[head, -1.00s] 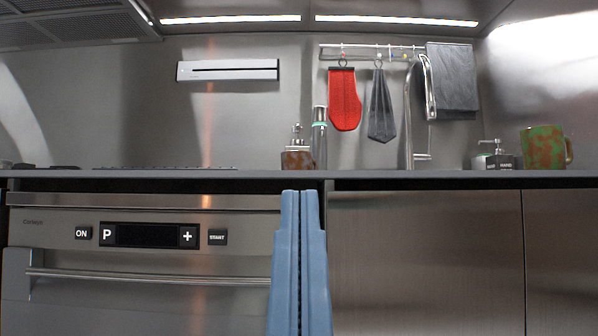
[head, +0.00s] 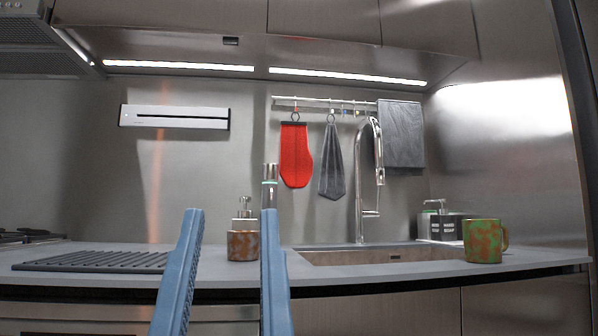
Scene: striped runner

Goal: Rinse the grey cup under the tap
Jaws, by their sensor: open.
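I see no plainly grey cup. A green and brown mottled mug (head: 484,241) with a handle on its right stands upright on the counter, right of the sink. A brown mottled vessel (head: 242,246) stands at the counter's front left of the sink, with a pump top above it; I cannot tell whether they are one piece. The chrome tap (head: 362,190) rises behind the sink basin (head: 340,257); no water shows. My gripper (head: 231,213) is open and empty, its blue fingers upright in the foreground, with the brown vessel showing between them.
A drain grid (head: 95,261) lies on the counter at left. A tall bottle (head: 270,186) stands behind my right finger. Soap dispensers (head: 440,226) stand by the mug. A red mitt (head: 295,155) and grey cloths hang from a rail. The counter front edge runs across.

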